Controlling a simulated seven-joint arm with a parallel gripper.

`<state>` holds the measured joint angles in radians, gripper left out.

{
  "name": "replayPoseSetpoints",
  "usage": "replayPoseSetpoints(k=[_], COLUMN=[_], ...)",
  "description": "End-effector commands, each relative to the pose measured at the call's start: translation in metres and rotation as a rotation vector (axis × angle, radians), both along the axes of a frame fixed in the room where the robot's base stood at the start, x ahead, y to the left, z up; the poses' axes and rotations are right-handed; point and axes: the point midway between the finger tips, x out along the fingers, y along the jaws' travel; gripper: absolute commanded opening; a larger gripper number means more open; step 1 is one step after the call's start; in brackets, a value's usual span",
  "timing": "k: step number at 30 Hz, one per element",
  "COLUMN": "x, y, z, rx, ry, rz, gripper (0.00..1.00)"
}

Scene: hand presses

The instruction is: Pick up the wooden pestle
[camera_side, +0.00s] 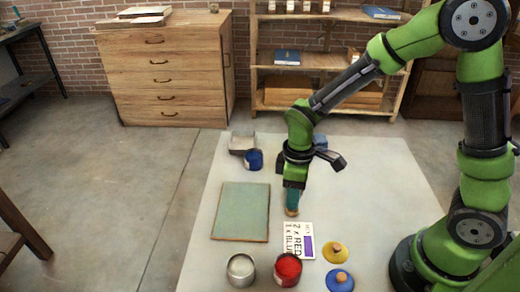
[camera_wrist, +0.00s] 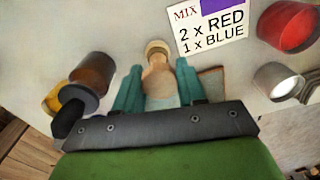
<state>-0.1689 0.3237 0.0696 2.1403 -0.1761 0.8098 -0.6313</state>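The wooden pestle (camera_wrist: 157,68) is between the two teal fingers of my gripper (camera_wrist: 158,85) in the wrist view. It has a pale rounded end and a tan neck. The fingers flank it closely with no clear gap, and they look shut on it. In the side view, my gripper (camera_side: 291,195) points down over the pale worktop. I cannot tell whether that end touches the worktop. My fingers hide the rest of the pestle.
A mix card (camera_side: 293,240) lies just in front of my gripper, with a green slab (camera_side: 240,211) to its left. A blue pot (camera_side: 254,160) is behind.

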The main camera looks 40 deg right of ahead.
Motion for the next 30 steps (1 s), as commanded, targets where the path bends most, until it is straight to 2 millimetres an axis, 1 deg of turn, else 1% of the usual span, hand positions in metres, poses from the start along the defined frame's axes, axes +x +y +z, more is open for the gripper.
replayPoseSetpoints(k=[1, 3, 8, 11, 14, 21, 26, 29, 30], x=[0.0, 0.0, 0.0, 0.001, 0.001, 0.002, 0.0, -0.004, -0.009], y=[0.0, 0.0, 0.0, 0.0, 0.0, 0.0, 0.002, 0.015, 0.025], z=[0.0, 0.0, 0.0, 0.004, 0.016, 0.065, 0.09, 0.1, 0.103], rx=[0.0, 0.001, 0.001, 0.0, 0.001, 0.001, 0.001, 0.002, 0.005], ry=[0.0, -0.001, -0.001, -0.002, -0.006, -0.007, -0.005, -0.008, -0.01], rz=[0.0, 0.0, 0.0, 0.0, 0.0, 0.0, 0.005, 0.047, 0.075], gripper=[0.18, 0.09, 0.09, 0.09, 0.09, 0.09, 0.09, 0.09, 0.09])
